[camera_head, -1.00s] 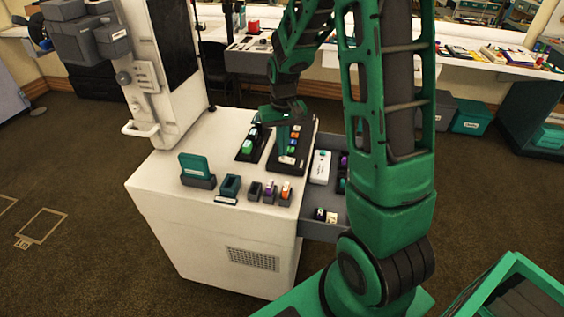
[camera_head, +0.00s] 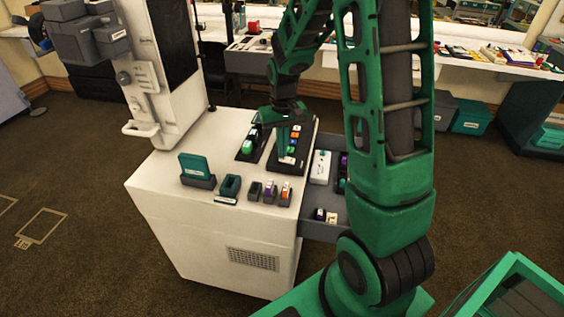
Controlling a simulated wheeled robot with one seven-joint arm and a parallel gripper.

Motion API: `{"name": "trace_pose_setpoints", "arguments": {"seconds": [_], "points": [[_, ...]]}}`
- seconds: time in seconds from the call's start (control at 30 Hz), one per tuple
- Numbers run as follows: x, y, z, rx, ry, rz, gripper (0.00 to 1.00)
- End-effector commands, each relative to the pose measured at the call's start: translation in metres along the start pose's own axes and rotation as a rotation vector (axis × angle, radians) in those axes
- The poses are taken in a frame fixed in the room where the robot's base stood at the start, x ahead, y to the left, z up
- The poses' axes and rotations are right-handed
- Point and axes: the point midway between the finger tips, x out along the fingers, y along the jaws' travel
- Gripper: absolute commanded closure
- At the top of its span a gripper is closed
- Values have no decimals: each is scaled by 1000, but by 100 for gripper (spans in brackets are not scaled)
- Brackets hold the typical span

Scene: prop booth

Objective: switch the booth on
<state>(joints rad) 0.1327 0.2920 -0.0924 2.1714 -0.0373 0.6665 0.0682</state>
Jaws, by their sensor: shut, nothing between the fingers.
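The booth is a white cabinet (camera_head: 210,230) with a tall white column (camera_head: 160,95) that carries a dark screen (camera_head: 175,35). On its top lies a black panel (camera_head: 272,162) with a row of coloured buttons (camera_head: 294,141). A pale button or switch (camera_head: 287,160) shows at the panel's near end. My gripper (camera_head: 283,154) is shut and empty, pointing down over the near half of the panel. Its tips are close to the pale piece; I cannot tell whether they touch it. The gripper hides part of the panel's left side.
A second black panel (camera_head: 247,150) with a green piece lies to the left. Teal holders (camera_head: 198,168) and small grey holders (camera_head: 270,191) stand along the front edge. An open grey drawer (camera_head: 318,231) sticks out to the right, with a white box (camera_head: 320,166) beside the panel.

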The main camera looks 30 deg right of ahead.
Motion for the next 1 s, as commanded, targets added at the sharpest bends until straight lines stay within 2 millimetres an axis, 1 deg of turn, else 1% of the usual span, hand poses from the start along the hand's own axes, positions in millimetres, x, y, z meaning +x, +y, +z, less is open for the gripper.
{"name": "trace_pose_setpoints", "arguments": {"seconds": [0.8,0.9,1.0], "points": [[11,0,0,0,-2,0,100],[9,0,0,0,-1,0,100],[4,0,0,0,2,0,100]]}}
